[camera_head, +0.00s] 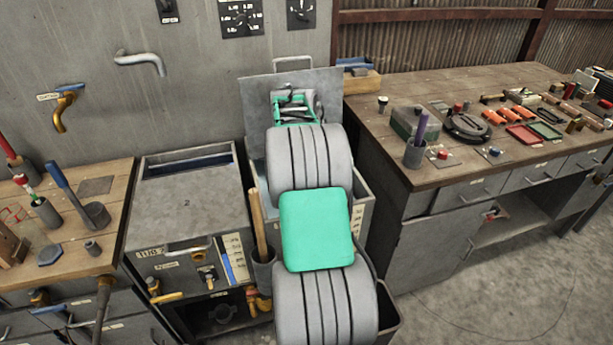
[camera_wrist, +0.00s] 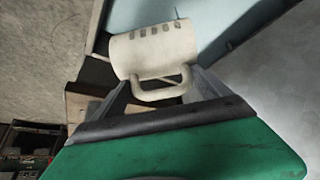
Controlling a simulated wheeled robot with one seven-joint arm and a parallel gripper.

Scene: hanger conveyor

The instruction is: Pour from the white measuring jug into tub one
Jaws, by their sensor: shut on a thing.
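The white measuring jug (camera_wrist: 150,50) shows in the wrist view, with dark marks on its side. My gripper (camera_wrist: 163,88) is shut on the jug's handle (camera_wrist: 158,84). The jug looks tilted, but I cannot tell by how much; its mouth and contents are not clear. In the head view my arm hides the jug. An open tub (camera_head: 359,205) stands behind my arm, its grey lid (camera_head: 255,112) raised; its number is hidden, so I cannot tell whether it is tub one. A pale blue surface (camera_wrist: 235,35) lies behind the jug in the wrist view. No stream shows.
Tool benches flank the tubs, the left one (camera_head: 110,185) and the right one (camera_head: 385,140) carrying many tools. A holder with a wooden handle (camera_head: 258,225) stands between the tubs. Floor is clear at right.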

